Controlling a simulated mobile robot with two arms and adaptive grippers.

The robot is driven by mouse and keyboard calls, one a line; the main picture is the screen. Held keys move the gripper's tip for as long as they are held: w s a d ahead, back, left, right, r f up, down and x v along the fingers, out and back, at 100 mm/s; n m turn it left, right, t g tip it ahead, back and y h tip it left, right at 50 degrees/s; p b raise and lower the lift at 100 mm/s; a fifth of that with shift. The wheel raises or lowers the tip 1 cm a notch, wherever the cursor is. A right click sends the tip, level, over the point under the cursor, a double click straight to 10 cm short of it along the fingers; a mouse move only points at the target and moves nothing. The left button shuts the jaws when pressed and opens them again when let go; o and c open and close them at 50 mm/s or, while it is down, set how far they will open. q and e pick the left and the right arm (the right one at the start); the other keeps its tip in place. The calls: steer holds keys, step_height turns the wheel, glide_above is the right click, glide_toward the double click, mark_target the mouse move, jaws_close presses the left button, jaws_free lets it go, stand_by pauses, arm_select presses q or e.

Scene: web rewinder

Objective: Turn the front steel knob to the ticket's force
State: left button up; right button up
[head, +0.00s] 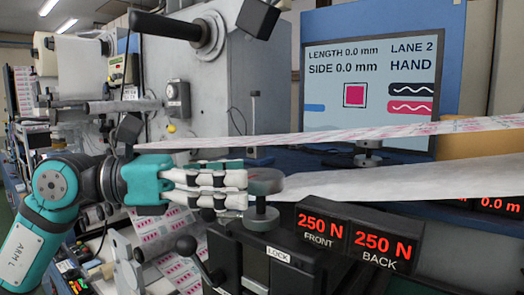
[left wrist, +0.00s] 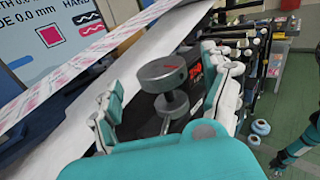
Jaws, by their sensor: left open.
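The front steel knob (head: 263,182), a grey disc on a short stem with a wider collar below, stands upright on a black block. My left gripper (head: 246,188) comes in from the left, its fingertips close beside the knob. In the left wrist view the knob (left wrist: 161,73) sits between the two spread fingers, with a gap on each side. The left gripper is open. The front readout (head: 319,226) and the back readout (head: 382,245) both show 250 N. I see no readable ticket. In the left wrist view, a teal arm shows at the right edge; its gripper is unclear.
The printed web (head: 400,132) and a pale web (head: 410,178) run just behind and above the knob. A LOCK label (head: 278,254) and a black ball lever (head: 187,246) are in front. A screen (head: 367,95) reads LANE 2, HAND.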

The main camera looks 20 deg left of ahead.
mark_target(260, 174)
arm_select(q)
steer(key=p+x, duration=0.1)
steer(key=x, duration=0.2)
steer(key=shift+w+d+r, duration=0.1)
steer(key=shift+w+d, duration=0.05)
steer(key=shift+d, duration=0.1)
steer(key=shift+w+d+p, duration=0.15)
steer(key=shift+d+p, duration=0.2)
steer(key=shift+c, duration=0.2)
steer(key=shift+a, duration=0.1)
steer(key=c, duration=1.1)
arm_select(e)
steer(key=shift+w+a+r, duration=0.1)
steer(key=shift+a+r, duration=0.05)
steer(key=shift+r, duration=0.5)
steer(key=shift+a+r, duration=0.15)
steer(key=shift+r, duration=0.45)
arm_select(q)
steer(key=shift+t, duration=0.3)
steer(key=shift+n+y, duration=0.3)
